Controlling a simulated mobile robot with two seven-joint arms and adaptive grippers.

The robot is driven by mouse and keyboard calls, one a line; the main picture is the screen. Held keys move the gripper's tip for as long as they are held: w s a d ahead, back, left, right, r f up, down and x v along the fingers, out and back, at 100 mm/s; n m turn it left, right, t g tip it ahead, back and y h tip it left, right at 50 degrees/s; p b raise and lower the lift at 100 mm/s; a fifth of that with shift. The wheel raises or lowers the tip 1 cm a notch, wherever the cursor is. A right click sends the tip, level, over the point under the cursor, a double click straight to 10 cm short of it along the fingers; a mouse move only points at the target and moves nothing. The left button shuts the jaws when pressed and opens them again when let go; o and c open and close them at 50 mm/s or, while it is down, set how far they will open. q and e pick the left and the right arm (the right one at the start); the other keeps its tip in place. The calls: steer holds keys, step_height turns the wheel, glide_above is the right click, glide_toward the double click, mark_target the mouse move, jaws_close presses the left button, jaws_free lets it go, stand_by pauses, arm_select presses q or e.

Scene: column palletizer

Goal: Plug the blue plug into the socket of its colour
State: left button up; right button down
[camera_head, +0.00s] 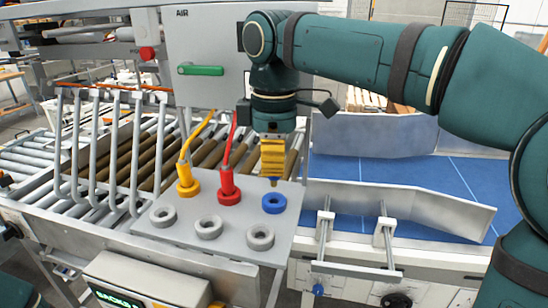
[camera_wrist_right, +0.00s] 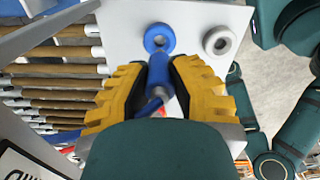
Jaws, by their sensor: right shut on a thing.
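The blue socket ring (camera_head: 274,209) is at the right end of the back row on a grey panel (camera_head: 236,226). My right gripper (camera_head: 272,178) is above it, pointing down, with yellow ribbed fingers. In the wrist view the right gripper (camera_wrist_right: 158,88) is shut on the blue plug (camera_wrist_right: 158,74), which has a blue cable. The plug's tip appears close to the blue ring (camera_wrist_right: 158,38); whether they touch cannot be told. The fingers mostly hide the plug in the head view. My left gripper is not in view.
A yellow plug (camera_head: 185,175) and a red plug (camera_head: 227,183) with upright cables stand in their rings to the left. Several grey rings, one here (camera_head: 260,237), form the front row. A grey cabinet (camera_head: 215,80) stands behind; a blue conveyor (camera_head: 400,178) lies right.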

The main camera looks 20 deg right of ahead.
mark_target(274, 185)
steer(key=shift+f+b, duration=0.75)
steer(key=shift+f, duration=0.45)
stand_by(0.4)
stand_by(0.8)
steer(key=shift+f+b, duration=0.4)
steer(key=shift+f, duration=0.75)
stand_by(1.6)
steer(key=c, duration=0.9)
jaws_free()
steer(key=shift+r, duration=0.1)
step_height(274, 185, up, 12)
steer(key=shift+f, duration=0.1)
